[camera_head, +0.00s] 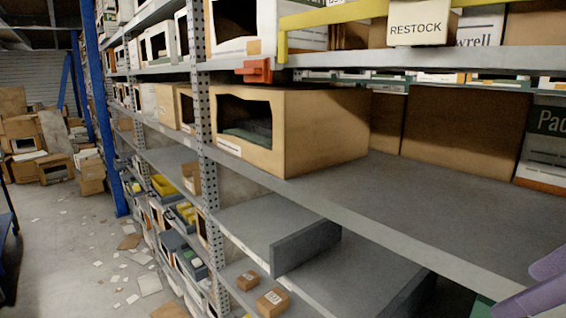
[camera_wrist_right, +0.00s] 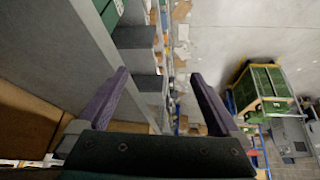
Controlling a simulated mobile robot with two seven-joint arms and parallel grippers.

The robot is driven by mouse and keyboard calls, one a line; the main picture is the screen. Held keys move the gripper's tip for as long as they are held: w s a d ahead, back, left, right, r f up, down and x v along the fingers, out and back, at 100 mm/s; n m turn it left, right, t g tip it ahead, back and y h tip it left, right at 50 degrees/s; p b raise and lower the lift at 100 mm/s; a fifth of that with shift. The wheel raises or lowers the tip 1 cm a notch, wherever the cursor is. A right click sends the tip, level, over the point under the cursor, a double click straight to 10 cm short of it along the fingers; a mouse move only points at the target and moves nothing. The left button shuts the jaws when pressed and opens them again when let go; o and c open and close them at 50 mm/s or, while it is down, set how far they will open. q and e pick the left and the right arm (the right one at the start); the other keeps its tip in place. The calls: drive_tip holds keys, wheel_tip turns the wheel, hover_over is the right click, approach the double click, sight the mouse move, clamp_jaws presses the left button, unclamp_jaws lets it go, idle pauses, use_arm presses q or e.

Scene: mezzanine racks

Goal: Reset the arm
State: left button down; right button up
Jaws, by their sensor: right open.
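My right gripper (camera_head: 530,285) shows only in part at the right edge of the head view, as purple fingers in front of the grey shelf (camera_head: 440,205). In the right wrist view my right gripper (camera_wrist_right: 160,74) has its two purple fingers spread wide, with nothing between them. The shelf (camera_wrist_right: 72,45) runs along the left of that view. My left gripper is in neither view.
An open-fronted cardboard box (camera_head: 320,130) stands on the shelf left of my right gripper. A RESTOCK sign (camera_head: 418,24) hangs above. Cartons (camera_head: 40,140) are heaped at the far left. A green crate stack (camera_wrist_right: 262,85) stands on the floor. Papers litter the aisle.

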drive_tip(key=s+d+f+g+h, duration=0.1)
drive_tip(key=s+d+f+h, duration=0.2)
drive_tip(key=s, duration=0.6)
drive_tip(key=s+f+h, duration=0.2)
drive_tip(key=s+f, duration=0.3)
drive_tip(key=s, duration=0.4)
drive_tip(key=a+f+m+y, duration=0.1)
drive_tip(key=a+m+y, duration=0.2)
drive_tip(key=a, duration=0.6)
drive_tip(key=shift+s+a+f+m+g, duration=0.2)
drive_tip(key=shift+a+f+m+g, duration=0.1)
drive_tip(key=shift+m, duration=0.2)
idle(0.4)
